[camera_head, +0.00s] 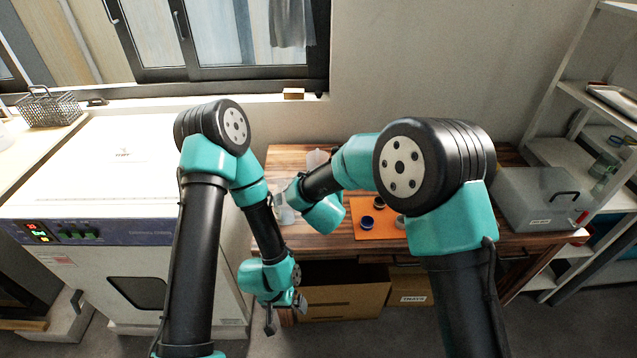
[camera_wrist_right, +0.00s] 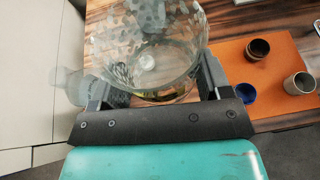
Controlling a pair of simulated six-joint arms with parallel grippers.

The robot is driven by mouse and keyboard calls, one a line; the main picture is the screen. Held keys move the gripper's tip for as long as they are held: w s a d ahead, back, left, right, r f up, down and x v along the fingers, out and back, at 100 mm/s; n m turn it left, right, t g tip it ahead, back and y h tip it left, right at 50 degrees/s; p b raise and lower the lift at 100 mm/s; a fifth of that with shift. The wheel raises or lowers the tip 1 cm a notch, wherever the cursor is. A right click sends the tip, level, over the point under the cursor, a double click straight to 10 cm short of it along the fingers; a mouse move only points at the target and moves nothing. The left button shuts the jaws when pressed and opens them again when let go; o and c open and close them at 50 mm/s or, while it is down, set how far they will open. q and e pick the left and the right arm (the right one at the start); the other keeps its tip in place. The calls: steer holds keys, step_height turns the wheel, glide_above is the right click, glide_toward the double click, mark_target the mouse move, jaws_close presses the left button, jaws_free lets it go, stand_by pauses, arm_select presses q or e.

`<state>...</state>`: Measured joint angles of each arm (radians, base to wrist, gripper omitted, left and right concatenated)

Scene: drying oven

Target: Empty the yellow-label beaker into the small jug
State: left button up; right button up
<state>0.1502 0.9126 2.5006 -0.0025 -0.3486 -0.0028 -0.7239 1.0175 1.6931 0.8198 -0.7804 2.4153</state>
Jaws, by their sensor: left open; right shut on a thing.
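A clear glass vessel (camera_wrist_right: 150,45) fills the middle of the right wrist view, between the fingers of my right gripper (camera_wrist_right: 155,86). The gripper is shut on it. I cannot read a label on it; a yellowish tint shows low on its near wall. In the head view a pale glass piece (camera_head: 285,214) shows beside my right gripper, mostly hidden. Another clear vessel (camera_wrist_right: 70,86) shows left of the fingers in the wrist view; I cannot tell if it is the small jug. My left gripper (camera_head: 285,312) is open and empty, low in front of the table.
An orange mat (camera_head: 376,228) on the wooden table (camera_head: 290,155) bears a blue-rimmed cup (camera_head: 366,222) and other small cups. A pale vessel (camera_head: 316,158) stands behind my right arm. The white oven (camera_head: 95,180) is left; a grey bin (camera_head: 535,200) is right.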

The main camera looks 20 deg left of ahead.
steer(key=w, duration=0.1)
steer(key=w+d, duration=0.1)
steer(key=shift+w, duration=0.4)
